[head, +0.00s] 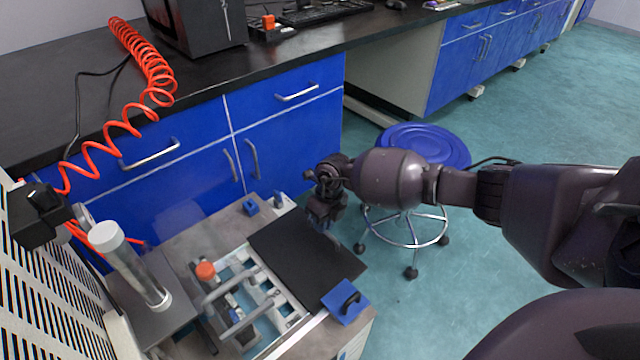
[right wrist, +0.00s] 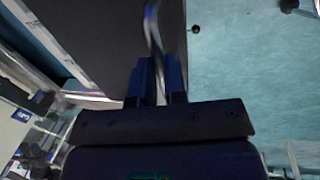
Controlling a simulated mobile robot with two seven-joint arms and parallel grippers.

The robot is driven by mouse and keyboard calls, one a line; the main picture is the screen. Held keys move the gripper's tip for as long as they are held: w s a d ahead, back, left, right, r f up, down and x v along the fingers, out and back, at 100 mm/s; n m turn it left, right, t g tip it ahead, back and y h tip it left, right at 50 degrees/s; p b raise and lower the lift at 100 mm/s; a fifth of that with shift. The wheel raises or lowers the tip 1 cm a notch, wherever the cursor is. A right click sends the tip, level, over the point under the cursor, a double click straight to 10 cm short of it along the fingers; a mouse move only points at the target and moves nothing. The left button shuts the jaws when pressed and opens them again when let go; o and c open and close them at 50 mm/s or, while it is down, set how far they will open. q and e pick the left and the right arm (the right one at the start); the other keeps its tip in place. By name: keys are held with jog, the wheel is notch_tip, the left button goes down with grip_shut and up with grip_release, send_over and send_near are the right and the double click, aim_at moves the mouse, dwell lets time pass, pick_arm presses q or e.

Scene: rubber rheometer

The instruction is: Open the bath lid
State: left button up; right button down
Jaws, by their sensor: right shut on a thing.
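The bath lid (head: 290,255) is a flat black panel at the right side of the bench-top bath in the head view. Left of it, the bath's open interior (head: 235,300) shows white and pale blue parts. My right gripper (head: 325,218) is at the lid's far right edge. In the right wrist view its two blue fingers (right wrist: 160,82) are shut around a curved silver handle (right wrist: 153,30), beside the dark lid surface (right wrist: 90,40). How far the lid is tilted is hard to tell. My left gripper is not in view.
A clear cylinder with a white cap (head: 130,265) and an orange-capped piece (head: 205,271) stand left of the lid. A blue block with a black handle (head: 346,301) is at the near right corner. A blue stool (head: 425,145) stands behind my right arm.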

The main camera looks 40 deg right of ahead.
jog(key=c, duration=1.2)
grip_release()
jog(key=shift+o, duration=0.2)
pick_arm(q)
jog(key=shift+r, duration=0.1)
pick_arm(e)
jog(key=shift+r, duration=0.1)
jog(key=shift+d+r, duration=0.1)
jog(key=shift+r, duration=0.25)
pick_arm(q)
jog(key=p, duration=0.3)
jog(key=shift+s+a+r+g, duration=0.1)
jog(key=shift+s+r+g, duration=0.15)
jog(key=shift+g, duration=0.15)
pick_arm(e)
notch_tip(320, 180, up, 10)
jog(key=d, duration=0.2)
jog(key=shift+f, duration=0.15)
